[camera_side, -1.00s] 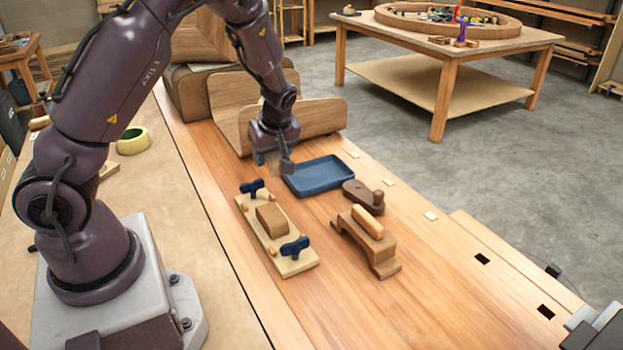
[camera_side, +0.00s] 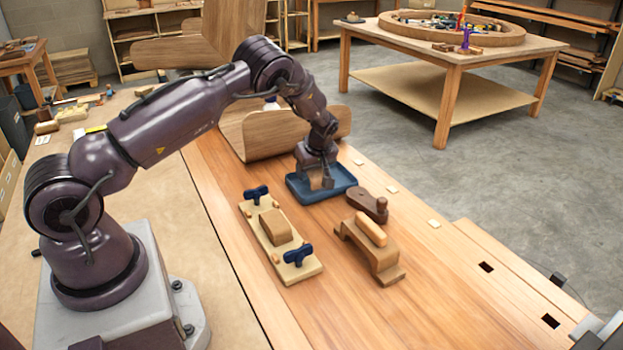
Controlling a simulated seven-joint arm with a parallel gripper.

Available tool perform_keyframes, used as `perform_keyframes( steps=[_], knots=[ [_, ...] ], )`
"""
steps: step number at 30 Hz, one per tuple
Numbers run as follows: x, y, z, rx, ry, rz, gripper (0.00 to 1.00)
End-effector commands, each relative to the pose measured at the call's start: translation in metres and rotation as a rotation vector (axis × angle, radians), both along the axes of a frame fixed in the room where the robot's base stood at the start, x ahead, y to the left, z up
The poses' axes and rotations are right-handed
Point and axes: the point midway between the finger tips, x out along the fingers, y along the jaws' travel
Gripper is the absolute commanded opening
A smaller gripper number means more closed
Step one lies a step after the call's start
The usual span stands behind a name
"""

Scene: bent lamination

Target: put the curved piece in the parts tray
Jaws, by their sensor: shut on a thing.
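The parts tray (camera_side: 300,194) is blue, shallow and rectangular, on the bench in front of the large bent wood panels. My gripper (camera_side: 321,184) points down over the tray, with its fingertips low inside the tray's outline. It is shut on the curved piece (camera_side: 315,183), which shows only as a small tan, blurred patch between the fingers. My fingers hide most of its shape. I cannot tell whether it touches the tray floor.
A pale board (camera_side: 294,273) with blue clamp knobs and a wooden block lies in front of the tray. A brown wooden tool (camera_side: 367,202) and a stepped wooden piece (camera_side: 384,258) stand to its right. Large bent panels (camera_side: 262,135) rise behind.

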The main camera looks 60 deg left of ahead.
Motion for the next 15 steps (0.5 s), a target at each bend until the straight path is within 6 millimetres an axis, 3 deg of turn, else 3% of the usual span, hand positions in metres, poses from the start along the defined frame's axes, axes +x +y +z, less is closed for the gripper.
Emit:
perform_keyframes(
  steps=[5,15],
  knots=[
    [-0.001,0.0,-0.027,-0.001,0.002,0.0,0.3],
    [-0.001,0.0,-0.03,0.0,0.001,-0.001,0.3]
  ],
)
